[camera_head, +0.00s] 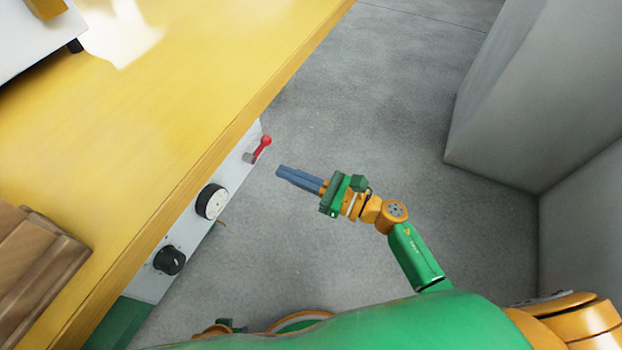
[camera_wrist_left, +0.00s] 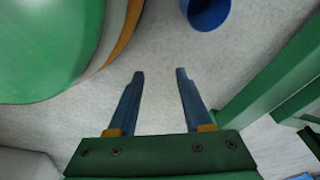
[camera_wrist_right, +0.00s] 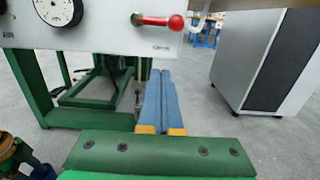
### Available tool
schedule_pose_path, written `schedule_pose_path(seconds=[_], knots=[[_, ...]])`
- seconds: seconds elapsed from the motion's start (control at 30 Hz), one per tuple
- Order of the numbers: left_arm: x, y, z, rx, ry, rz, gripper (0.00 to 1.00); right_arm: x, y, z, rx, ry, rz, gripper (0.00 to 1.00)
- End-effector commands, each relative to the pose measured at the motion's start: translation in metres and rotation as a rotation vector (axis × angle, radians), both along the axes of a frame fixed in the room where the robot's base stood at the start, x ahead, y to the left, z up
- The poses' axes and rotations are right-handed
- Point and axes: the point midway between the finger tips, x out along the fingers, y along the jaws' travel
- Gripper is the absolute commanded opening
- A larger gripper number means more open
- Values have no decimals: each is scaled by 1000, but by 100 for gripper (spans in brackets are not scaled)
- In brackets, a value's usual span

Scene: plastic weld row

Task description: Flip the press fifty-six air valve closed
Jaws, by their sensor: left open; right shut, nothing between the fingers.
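The air valve lever (camera_head: 263,146) has a red handle and sits at the far end of the white panel under the yellow bench. In the right wrist view the red-tipped lever (camera_wrist_right: 165,21) lies roughly level across the panel, just above my fingers. My right gripper (camera_head: 281,172) is shut and empty, to the right of the lever and apart from it in the head view. Its closed blue fingers also show in the right wrist view (camera_wrist_right: 160,72).
The white panel (camera_head: 186,240) also carries a gauge (camera_head: 212,201) and a black knob (camera_head: 169,260). The yellow bench top (camera_head: 190,100) bears brown boxes (camera_head: 35,270). A grey cabinet (camera_head: 530,95) stands right. A blue bin (camera_wrist_left: 206,12) is near my left gripper. Open floor lies between.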

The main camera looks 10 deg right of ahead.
Motion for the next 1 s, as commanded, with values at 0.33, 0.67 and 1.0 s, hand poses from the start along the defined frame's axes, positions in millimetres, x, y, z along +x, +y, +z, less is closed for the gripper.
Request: schedule_pose_path(seconds=[0.33, 0.67, 1.0], knots=[[-17, 14, 3, 20, 7, 0, 50, 15, 21, 38, 0, 1, 0, 0], [-19, 16, 0, 22, 4, 0, 50, 16, 22, 40, 2, 2, 0, 0], [-15, 14, -2, 20, 3, 1, 50, 16, 21, 40, -26, -36, 1, 0]])
